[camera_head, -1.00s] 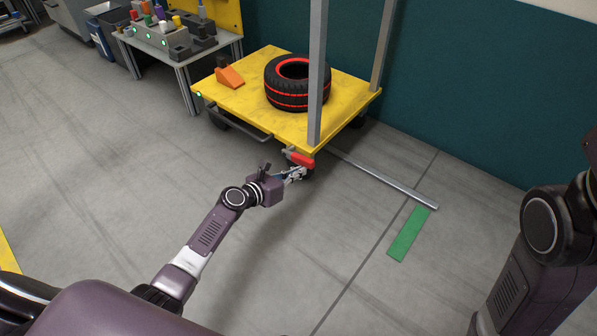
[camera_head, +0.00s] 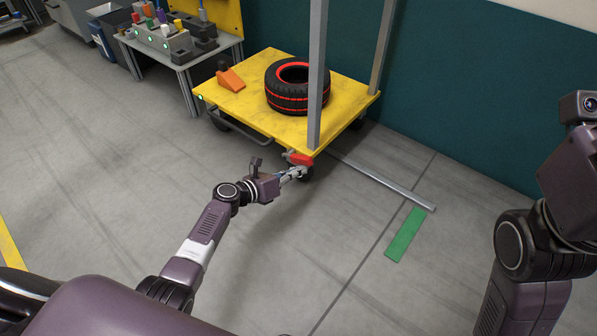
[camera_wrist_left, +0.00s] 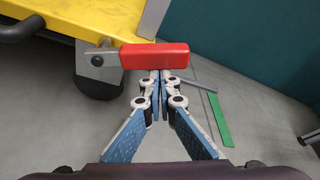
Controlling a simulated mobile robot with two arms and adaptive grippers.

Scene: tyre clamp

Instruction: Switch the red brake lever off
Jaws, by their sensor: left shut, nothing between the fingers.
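The red brake lever (camera_head: 300,159) sits at the near corner of the yellow cart. In the left wrist view the lever (camera_wrist_left: 154,56) lies level, its grey pivot plate (camera_wrist_left: 100,62) at its left end beside a dark wheel. My left gripper (camera_head: 297,173) is shut and empty, just below the lever. In the left wrist view its fingertips (camera_wrist_left: 160,76) meet under the lever's lower edge. I cannot tell whether they touch it. My right arm shows at the right edge, but its gripper is not in view.
The yellow cart (camera_head: 235,103) carries a black and red tyre (camera_head: 297,88), an orange wedge (camera_head: 230,80) and grey posts (camera_head: 316,80). A metal rail (camera_head: 385,183) and a green strip (camera_head: 405,235) lie on the floor. A workbench (camera_head: 180,57) stands behind left. The floor in front is clear.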

